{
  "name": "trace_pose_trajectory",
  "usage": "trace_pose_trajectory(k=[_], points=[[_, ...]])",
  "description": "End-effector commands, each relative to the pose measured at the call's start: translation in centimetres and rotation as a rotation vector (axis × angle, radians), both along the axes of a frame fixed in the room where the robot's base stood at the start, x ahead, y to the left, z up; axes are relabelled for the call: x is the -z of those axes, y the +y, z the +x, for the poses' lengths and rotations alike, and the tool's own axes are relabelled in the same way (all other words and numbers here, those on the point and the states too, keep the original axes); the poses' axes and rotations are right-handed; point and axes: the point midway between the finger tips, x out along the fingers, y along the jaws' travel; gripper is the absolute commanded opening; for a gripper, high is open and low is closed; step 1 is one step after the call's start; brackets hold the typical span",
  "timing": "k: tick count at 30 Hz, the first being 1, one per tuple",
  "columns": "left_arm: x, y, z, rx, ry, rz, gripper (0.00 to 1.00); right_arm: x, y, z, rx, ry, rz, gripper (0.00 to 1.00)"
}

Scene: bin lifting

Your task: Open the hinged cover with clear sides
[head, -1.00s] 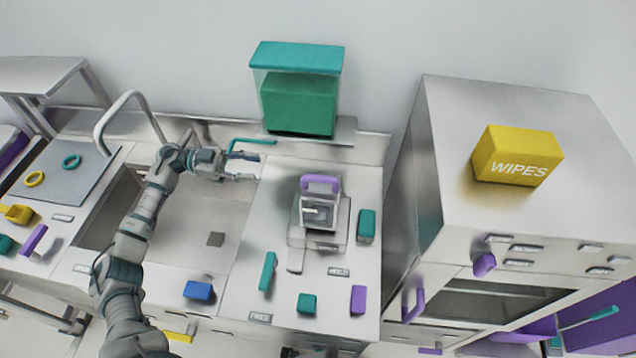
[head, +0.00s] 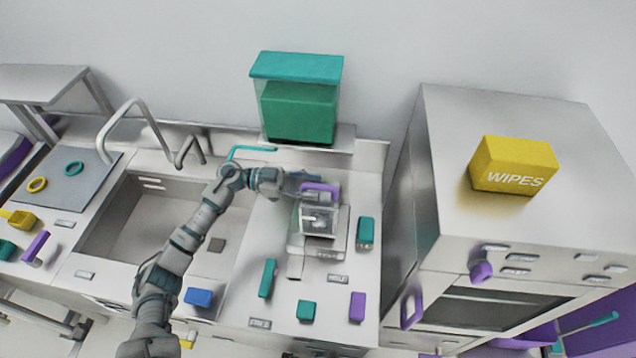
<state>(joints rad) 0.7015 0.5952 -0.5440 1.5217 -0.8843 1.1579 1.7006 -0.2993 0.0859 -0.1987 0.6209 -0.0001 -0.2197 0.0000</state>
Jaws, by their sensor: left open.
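The hinged cover with clear sides (head: 318,222) sits on a grey base (head: 334,246) on the counter right of the sink. It looks shut, with a purple handle (head: 320,188) along its top back edge. My left gripper (head: 308,184) is open, at the handle's left end and behind the cover. Its fingers partly overlap the handle in the picture, and I cannot tell whether they touch it. My right gripper is not in view.
A teal-lidded container (head: 298,98) stands behind on a ledge. Small teal blocks (head: 365,232) and a purple block (head: 357,306) lie around the base. The oven (head: 500,200) with the yellow wipes box (head: 514,165) rises at right. The sink (head: 150,215) is left.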

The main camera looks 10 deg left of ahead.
Motion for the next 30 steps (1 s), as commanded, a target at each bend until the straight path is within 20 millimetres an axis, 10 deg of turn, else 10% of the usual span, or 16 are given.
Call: trace_pose_trajectory(k=[14, 20, 30], points=[[0.0, -2.0, 0.0, 0.001, 0.0, 0.0, 0.45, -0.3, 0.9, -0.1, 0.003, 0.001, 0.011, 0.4], [0.0, -2.0, 0.0, 0.001, 0.0, 0.0, 0.0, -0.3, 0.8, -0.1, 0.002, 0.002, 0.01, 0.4], [-0.2, -1.9, 0.2, -0.001, 0.009, 0.0, 0.0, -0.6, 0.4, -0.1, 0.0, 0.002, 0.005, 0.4]])
